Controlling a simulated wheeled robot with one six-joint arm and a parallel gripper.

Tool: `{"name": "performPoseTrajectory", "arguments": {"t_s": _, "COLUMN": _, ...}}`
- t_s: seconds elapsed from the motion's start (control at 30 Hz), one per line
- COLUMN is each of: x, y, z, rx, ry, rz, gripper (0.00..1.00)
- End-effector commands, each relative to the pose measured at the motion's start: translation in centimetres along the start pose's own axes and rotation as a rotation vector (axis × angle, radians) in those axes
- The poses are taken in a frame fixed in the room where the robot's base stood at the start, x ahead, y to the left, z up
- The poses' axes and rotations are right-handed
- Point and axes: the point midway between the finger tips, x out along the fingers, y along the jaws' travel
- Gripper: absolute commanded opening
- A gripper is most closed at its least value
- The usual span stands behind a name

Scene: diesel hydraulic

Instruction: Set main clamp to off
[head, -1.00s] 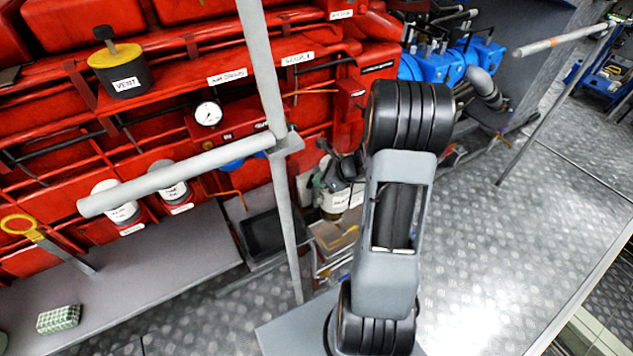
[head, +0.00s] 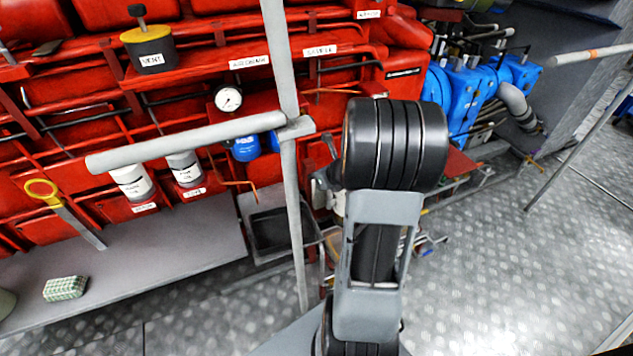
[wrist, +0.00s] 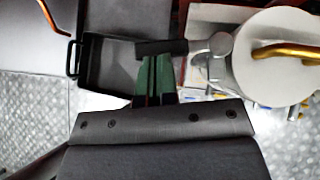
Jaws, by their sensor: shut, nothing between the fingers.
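No part in view carries a readable main clamp label, so I cannot tell which it is. In the wrist view my gripper (wrist: 156,72) is shut and empty, with dark green fingers close together. A pale round housing (wrist: 252,55) with a brass handle (wrist: 285,50) lies to the right of the fingers, apart from them in the picture. In the head view a dark lever-like fitting (head: 327,178) shows beside my arm, partly hidden by it. My gripper does not show clearly there.
A black tray (wrist: 106,82) lies left of my fingers; it also shows in the head view (head: 256,243). A grey rail (head: 190,142) and post (head: 293,205) stand before the red engine (head: 80,122). Blue parts (head: 470,85) sit right. Open metal floor (head: 500,260) lies at right.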

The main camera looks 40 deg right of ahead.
Motion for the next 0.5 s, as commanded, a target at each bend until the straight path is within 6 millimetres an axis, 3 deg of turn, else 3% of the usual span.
{"name": "performPoseTrajectory", "arguments": {"t_s": 0.5, "x": 0.6, "y": 0.45, "z": 0.53, "rx": -0.005, "ry": 0.001, "rz": 0.005, "gripper": 0.0}}
